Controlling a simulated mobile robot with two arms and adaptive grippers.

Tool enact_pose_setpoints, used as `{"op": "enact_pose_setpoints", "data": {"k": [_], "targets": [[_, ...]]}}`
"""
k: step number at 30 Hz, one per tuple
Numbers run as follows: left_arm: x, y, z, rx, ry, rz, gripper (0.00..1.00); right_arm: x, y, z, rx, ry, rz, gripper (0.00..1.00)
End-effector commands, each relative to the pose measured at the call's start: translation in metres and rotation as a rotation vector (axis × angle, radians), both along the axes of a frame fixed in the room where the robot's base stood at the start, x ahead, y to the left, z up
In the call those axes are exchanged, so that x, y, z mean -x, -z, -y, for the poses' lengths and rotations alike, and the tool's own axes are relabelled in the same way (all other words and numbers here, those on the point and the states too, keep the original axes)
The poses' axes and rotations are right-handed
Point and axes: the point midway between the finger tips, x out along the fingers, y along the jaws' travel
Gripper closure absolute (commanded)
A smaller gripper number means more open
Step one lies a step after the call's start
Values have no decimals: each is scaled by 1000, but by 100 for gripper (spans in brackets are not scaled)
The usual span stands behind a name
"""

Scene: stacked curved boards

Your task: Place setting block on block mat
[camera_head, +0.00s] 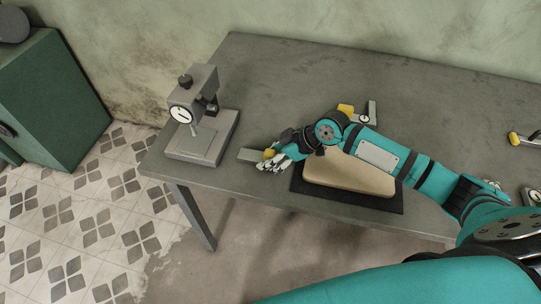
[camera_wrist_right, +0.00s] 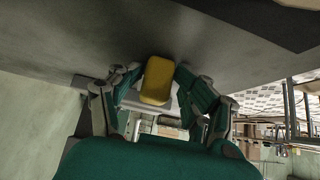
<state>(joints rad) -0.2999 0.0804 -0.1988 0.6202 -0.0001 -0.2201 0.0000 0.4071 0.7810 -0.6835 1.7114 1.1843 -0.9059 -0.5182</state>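A yellow block (camera_head: 269,154) is at the fingertips of my right gripper (camera_head: 276,158), near the table's front edge. I take it for the setting block. In the right wrist view the yellow block (camera_wrist_right: 158,80) lies between the two fingertips of my right gripper (camera_wrist_right: 159,72), with the fingers close on both sides. Whether they press on it is unclear. A flat grey piece (camera_head: 247,155) shows just left of the yellow block and may be the block mat. Part of it is hidden by the block and hand. My left gripper is not in view.
A grey gauge stand (camera_head: 200,146) stands on the table at the left. Beige curved boards (camera_head: 348,173) lie on a black mat (camera_head: 378,203) under my right arm. Yellow-ended gauge tools (camera_head: 346,110) lie behind the arm and at the far right. The back of the table is clear.

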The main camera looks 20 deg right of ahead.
Motion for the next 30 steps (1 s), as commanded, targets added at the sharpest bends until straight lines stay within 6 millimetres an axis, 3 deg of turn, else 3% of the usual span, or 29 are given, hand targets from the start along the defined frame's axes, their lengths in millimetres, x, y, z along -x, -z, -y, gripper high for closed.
{"op": "enact_pose_setpoints", "data": {"k": [1, 4, 7, 21, 30], "targets": [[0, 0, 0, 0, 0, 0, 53, 5, 9, 4, 16, -1, -18, 50], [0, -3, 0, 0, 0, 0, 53, 4, 3, 5, 16, 0, -17, 50], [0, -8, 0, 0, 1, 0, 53, 4, -10, 6, 15, 0, -14, 50], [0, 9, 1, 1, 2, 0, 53, 38, -84, 58, 9, 2, -5, 50], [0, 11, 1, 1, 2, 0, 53, 45, -101, 67, 3, 0, -4, 50]]}}
